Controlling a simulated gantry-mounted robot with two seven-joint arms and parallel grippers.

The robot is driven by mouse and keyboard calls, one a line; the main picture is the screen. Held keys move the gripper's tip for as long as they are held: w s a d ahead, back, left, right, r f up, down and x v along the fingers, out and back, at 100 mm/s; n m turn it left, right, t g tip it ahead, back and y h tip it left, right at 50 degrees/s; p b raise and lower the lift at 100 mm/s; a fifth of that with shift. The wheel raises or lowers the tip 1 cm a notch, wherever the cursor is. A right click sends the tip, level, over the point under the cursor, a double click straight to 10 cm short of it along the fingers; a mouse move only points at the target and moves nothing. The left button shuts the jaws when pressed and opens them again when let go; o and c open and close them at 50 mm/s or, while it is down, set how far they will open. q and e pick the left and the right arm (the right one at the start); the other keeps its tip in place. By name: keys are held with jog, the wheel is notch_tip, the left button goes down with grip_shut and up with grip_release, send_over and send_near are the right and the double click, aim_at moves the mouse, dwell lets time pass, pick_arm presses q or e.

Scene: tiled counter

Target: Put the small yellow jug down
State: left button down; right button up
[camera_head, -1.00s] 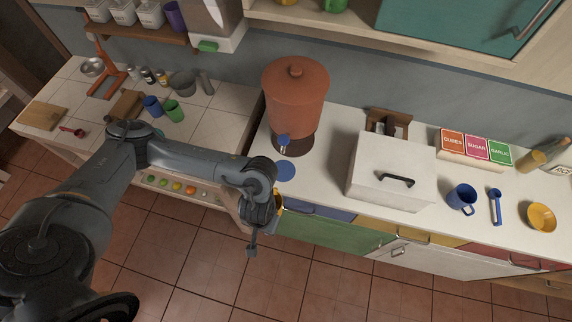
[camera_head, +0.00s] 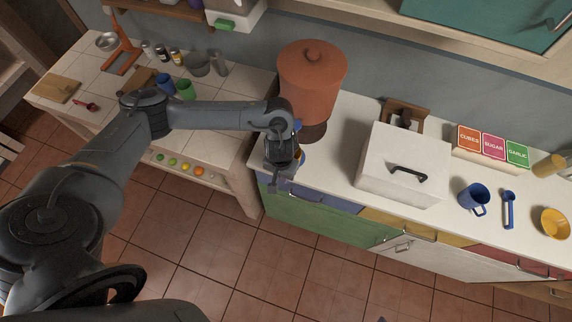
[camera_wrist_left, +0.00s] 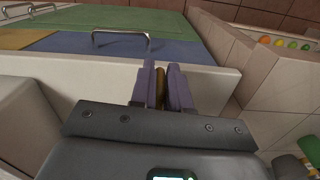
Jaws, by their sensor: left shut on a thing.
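My left gripper (camera_head: 278,180) is at the front edge of the white counter, just in front of the terracotta dispenser (camera_head: 311,80). In the left wrist view its two purple-grey fingers (camera_wrist_left: 161,88) are shut on a narrow yellow-brown piece (camera_wrist_left: 159,90), seemingly the small yellow jug. Most of the jug is hidden by my gripper in the head view. A blue disc on the counter below the dispenser tap is mostly covered by my wrist. I cannot tell whether the jug touches the counter. My right gripper is not in view.
A white box (camera_head: 402,165) with a dark handle stands right of the dispenser. Further right are a blue mug (camera_head: 472,197), a blue ladle (camera_head: 508,208) and a yellow bowl (camera_head: 554,223). The tiled counter (camera_head: 215,122) lies to the left, below my forearm.

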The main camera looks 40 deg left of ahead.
pick_arm(q)
jog(key=w, duration=0.1)
jog(key=w+a, duration=0.1)
jog(key=w, duration=0.1)
jog(key=w+a, duration=0.1)
jog(key=shift+w, duration=0.15)
jog(key=shift+f, duration=0.5)
jog(key=shift+s+d+f, duration=0.15)
jog(key=shift+s+f, duration=0.1)
jog(key=shift+f, duration=0.05)
jog(key=c, duration=1.6)
grip_release()
jog(key=shift+f, duration=0.15)
jog(key=o, duration=0.5)
